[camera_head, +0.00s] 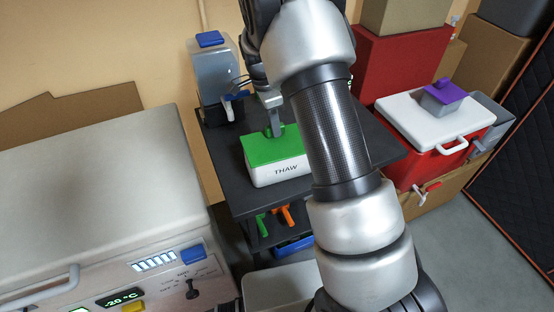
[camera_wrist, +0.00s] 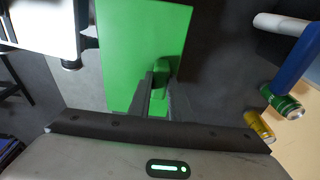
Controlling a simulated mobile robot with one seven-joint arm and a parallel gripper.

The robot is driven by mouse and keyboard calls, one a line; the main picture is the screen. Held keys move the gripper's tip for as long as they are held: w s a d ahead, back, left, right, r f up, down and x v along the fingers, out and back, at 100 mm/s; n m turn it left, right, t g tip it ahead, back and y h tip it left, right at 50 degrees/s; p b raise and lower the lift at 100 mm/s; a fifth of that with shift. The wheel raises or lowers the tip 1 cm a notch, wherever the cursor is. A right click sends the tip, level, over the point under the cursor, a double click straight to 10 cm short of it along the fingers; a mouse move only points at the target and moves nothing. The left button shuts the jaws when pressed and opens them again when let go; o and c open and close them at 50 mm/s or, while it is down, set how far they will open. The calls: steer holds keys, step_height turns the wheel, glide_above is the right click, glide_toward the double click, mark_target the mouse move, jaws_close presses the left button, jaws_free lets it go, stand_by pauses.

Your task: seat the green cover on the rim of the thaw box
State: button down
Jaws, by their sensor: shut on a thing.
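The thaw box (camera_head: 279,173) is white with a THAW label and stands on a dark table. The green cover (camera_head: 262,151) lies over its top in the head view. It is flat and bright green with a raised handle, and also shows in the wrist view (camera_wrist: 128,45). My gripper (camera_head: 274,130) comes down from above and is shut on the cover's handle, as the wrist view also shows (camera_wrist: 155,92). The cover hides the box's rim, so I cannot tell whether it touches all round. The wrist view does not clearly show the box under the cover.
A dispenser (camera_head: 217,88) with a blue lid and tap stands behind left on the dark table (camera_head: 234,190). A grey freezer unit (camera_head: 90,190) is at the left. A red cooler (camera_head: 408,147) with a white lid is at the right. Two cans (camera_wrist: 284,104) show in the wrist view.

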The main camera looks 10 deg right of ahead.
steer(key=shift+f, duration=0.15)
steer(key=c, duration=1.5)
jaws_free()
steer(key=shift+c, duration=0.2)
step_height(320, 180, up, 17)
steer(key=a+p, duration=0.1)
steer(key=a, duration=0.1)
steer(key=shift+s+a+p, duration=0.15)
steer(key=shift+a+p, duration=0.15)
